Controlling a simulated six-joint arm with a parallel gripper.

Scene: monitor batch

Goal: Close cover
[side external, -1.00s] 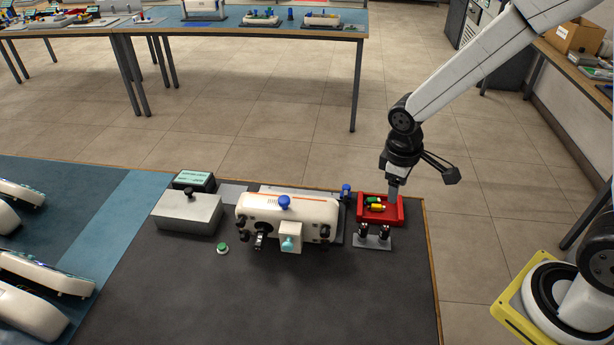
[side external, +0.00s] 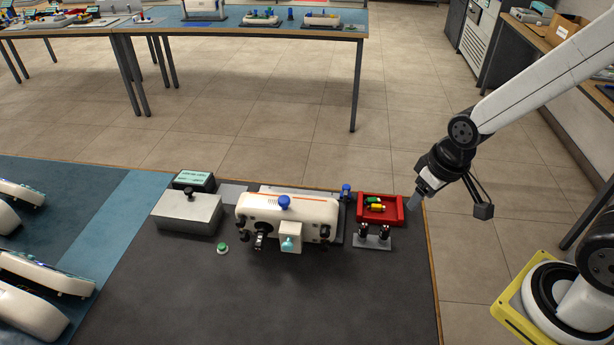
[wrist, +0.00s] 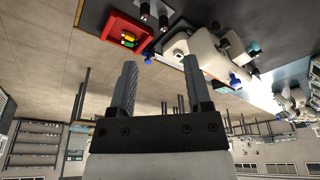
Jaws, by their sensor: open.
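The white device (side external: 270,208) stands in the middle of the dark bench, with a blue knob (side external: 284,201) on its top and a teal-knobbed block (side external: 290,237) at its front. I cannot tell for sure which part is the cover, or whether it is open. My gripper (side external: 415,203) is near the bench's right edge, to the right of the red tray and away from the device. In the wrist view my gripper (wrist: 158,92) has its two fingers apart with nothing between them. The white device (wrist: 205,52) shows there at the upper right.
A red tray (side external: 400,212) holds green and yellow pieces. Two black pegs on a metal plate (side external: 371,242) stand in front of it. A grey box with a black knob (side external: 188,212) and a green button (side external: 222,249) are left of the device. The bench front (side external: 300,300) is clear.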

